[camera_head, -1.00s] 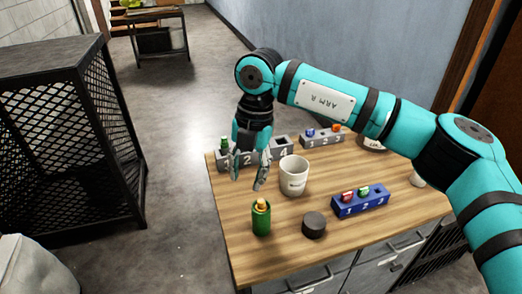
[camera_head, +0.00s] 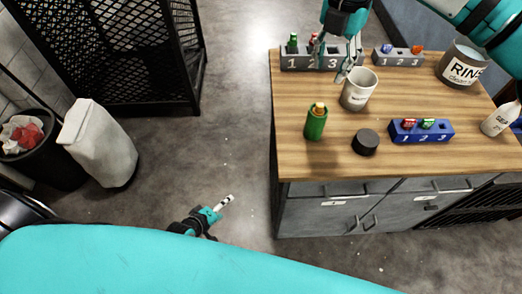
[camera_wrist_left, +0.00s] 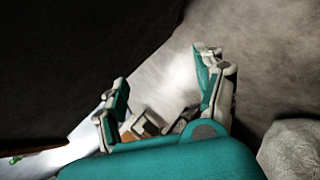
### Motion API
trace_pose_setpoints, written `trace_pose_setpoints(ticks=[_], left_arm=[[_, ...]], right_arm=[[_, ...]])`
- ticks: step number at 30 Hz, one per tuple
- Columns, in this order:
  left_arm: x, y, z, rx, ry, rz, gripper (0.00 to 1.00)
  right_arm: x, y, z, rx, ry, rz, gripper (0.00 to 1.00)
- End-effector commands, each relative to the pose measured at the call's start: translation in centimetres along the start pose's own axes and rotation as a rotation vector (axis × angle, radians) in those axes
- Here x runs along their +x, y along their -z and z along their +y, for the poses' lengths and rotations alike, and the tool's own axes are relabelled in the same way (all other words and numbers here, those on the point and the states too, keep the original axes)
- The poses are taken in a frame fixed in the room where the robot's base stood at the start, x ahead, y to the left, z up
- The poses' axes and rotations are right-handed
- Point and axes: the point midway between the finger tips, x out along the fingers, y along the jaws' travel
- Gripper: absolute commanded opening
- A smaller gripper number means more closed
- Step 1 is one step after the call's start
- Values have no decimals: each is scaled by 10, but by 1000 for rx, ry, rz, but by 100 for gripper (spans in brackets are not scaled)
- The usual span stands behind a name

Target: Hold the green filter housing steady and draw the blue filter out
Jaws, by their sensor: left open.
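The green filter housing (camera_head: 315,125) stands upright at the table's left front. An orange-yellow piece (camera_head: 318,107) sticks out of its top; no blue shows in it. My left gripper (camera_head: 226,203) is open and empty, low over the floor left of the table and apart from the housing. Its spread fingers also show in the left wrist view (camera_wrist_left: 165,88), with no housing between them. My right gripper (camera_head: 338,66) points down above the back of the table, behind the housing. Its fingers look parted, with nothing visible between them.
A white mug (camera_head: 358,90) and a black round lid (camera_head: 365,142) stand right of the housing. A blue rack (camera_head: 440,135) and grey racks (camera_head: 300,62) hold small pieces. A rinse pot (camera_head: 463,66) and white bottle (camera_head: 500,119) stand right.

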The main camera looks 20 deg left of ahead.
Motion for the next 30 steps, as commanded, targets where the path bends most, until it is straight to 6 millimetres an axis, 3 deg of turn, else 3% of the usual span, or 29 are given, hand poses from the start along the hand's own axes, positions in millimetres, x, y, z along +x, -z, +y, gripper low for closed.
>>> trace_pose_setpoints(ticks=[1, 6, 12, 15, 18, 22, 26, 30], left_arm=[[-5, 7, 32, -105, -71, -3, 71], [-32, 15, 129, -506, -280, -91, 71], [-89, 7, 232, -989, -447, -327, 71], [-121, -1, 273, -1208, -479, -470, 71], [-149, -9, 302, -1389, -477, -600, 71], [-174, -16, 324, -1547, -456, -718, 71], [-184, -20, 334, -1619, -440, -771, 71], [-181, -22, 342, -1633, -441, -782, 71]], right_arm=[[0, 0, 0, 0, 0, 0, 38], [0, 0, 0, 0, 0, 0, 38], [0, 0, 0, 0, 0, 0, 38], [0, 0, 0, 0, 0, 0, 38], [0, 0, 0, 0, 0, 0, 38], [0, 0, 0, 0, 0, 0, 38], [0, 0, 0, 0, 0, 0, 38], [0, 0, 0, 0, 0, 0, 38]])
